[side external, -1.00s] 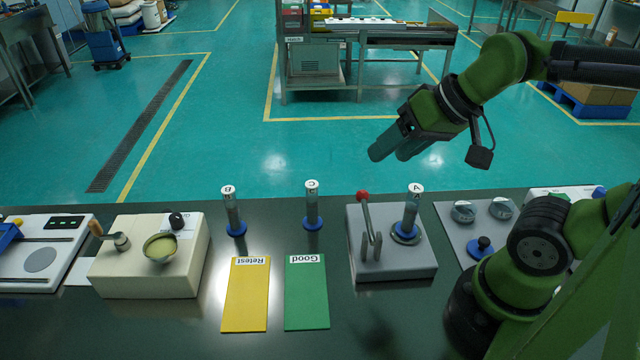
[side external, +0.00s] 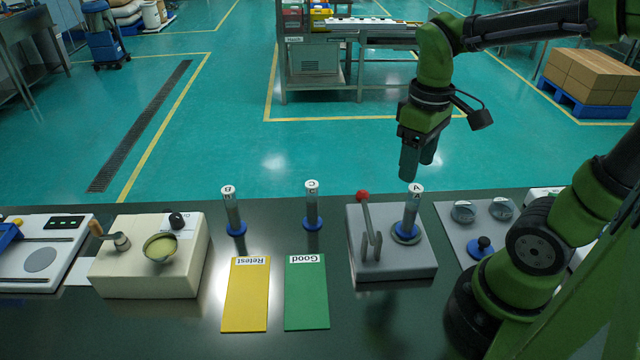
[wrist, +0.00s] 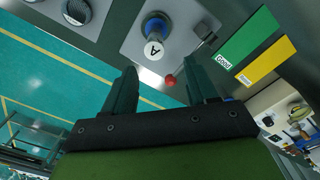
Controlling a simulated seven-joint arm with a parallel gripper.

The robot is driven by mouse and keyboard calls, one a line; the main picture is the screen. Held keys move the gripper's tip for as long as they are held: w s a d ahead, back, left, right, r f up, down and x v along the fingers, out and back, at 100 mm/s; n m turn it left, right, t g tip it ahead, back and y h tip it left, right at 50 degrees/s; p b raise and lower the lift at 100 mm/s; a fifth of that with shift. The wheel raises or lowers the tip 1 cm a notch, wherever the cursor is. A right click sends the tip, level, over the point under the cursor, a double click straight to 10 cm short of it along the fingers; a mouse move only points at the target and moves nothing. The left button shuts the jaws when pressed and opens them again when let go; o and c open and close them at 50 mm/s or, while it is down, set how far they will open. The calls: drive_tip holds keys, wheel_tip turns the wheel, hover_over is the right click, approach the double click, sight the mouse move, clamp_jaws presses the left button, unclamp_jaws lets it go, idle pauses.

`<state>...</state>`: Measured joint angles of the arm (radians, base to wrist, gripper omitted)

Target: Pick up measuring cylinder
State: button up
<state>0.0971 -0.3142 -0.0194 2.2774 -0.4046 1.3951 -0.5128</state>
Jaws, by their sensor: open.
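Measuring cylinder A (side external: 411,215) stands upright on its blue base on the grey clamp block (side external: 420,262) at the right. It also shows in the wrist view (wrist: 155,45), between and ahead of my finger tips. Cylinder C (side external: 312,208) and cylinder B (side external: 233,214) stand upright on the bench, left of the block. My gripper (side external: 418,170) is open and empty, pointing down, above and near the top of cylinder A. In the wrist view my gripper (wrist: 165,85) shows two green fingers spread apart. No cylinder is between them.
A red-knobbed lever (side external: 364,215) rises from the block beside cylinder A. The yellow Retest mat (side external: 246,295) and green Good mat (side external: 307,293) lie clear. A cream block (side external: 150,270) holds a sieve bowl (side external: 160,247). A panel with round pieces (side external: 470,230) is at right.

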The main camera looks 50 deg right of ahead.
sight(416, 188)
wheel_tip(416, 188, down, 4)
drive_tip(key=shift+f, duration=0.15)
drive_tip(key=f, duration=0.5)
drive_tip(key=shift+s+d, duration=0.3)
drive_tip(key=shift+d, duration=0.05)
clamp_jaws()
